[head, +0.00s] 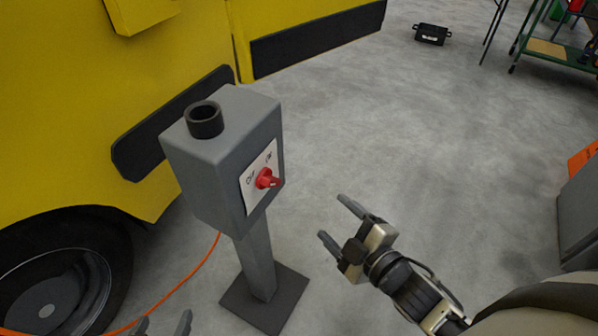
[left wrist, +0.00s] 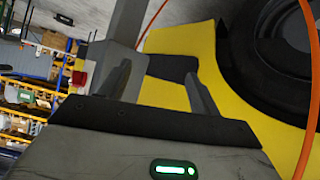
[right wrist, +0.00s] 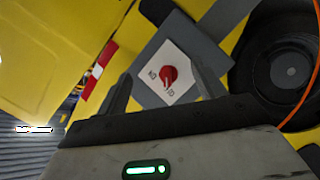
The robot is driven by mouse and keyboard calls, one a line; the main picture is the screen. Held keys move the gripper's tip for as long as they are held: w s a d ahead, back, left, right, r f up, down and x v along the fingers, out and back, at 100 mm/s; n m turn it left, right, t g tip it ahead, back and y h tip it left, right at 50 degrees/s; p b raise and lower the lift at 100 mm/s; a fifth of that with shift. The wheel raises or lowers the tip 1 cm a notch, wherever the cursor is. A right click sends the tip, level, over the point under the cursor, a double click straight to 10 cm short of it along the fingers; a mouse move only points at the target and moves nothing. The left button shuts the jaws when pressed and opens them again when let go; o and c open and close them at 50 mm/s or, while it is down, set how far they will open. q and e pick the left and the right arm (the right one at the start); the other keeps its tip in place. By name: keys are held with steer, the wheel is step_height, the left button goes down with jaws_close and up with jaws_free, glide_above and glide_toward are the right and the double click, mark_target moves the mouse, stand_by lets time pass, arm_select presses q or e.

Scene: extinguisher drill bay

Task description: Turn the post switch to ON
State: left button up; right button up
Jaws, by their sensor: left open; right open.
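The post switch (head: 222,160) is a grey box on a post with a red knob (head: 267,179) on a white plate marked OFF and ON. In the right wrist view the red knob (right wrist: 169,75) shows a ridge that appears to point toward the OFF mark, though it is small. My right gripper (head: 333,219) is open and empty, to the right of the knob and apart from it. In the right wrist view the knob lies ahead, between the fingers. My left gripper (head: 164,322) is open and empty at the bottom edge, low and left of the post.
A yellow vehicle (head: 100,80) with a black wheel (head: 60,280) stands close behind and left of the post. An orange hose (head: 190,278) lies on the floor beside the post. A grey cabinet (head: 580,215) is at the right edge. The floor beyond the right gripper is clear.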

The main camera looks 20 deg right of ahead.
mark_target(277, 181)
steer(key=w+a+n+y, duration=0.2)
steer(key=w+n, duration=0.2)
steer(key=n, duration=0.3)
steer(key=w+a+r+n+g+y+p, duration=0.1)
steer(key=w+a+n+y, duration=0.2)
steer(key=n, duration=0.4)
steer(key=w+a+r+n+y+p, duration=0.1)
steer(key=w+a+n+y, duration=0.1)
steer(key=w+n, duration=0.3)
steer(key=shift+w+a+r+n+y, duration=0.1)
steer(key=shift+a+n+y, duration=0.15)
steer(key=shift+n, duration=0.4)
steer(key=shift+a+r+n+y, duration=0.1)
steer(key=shift+n+y, duration=0.15)
steer(key=shift+n, duration=0.4)
steer(key=c, duration=1)
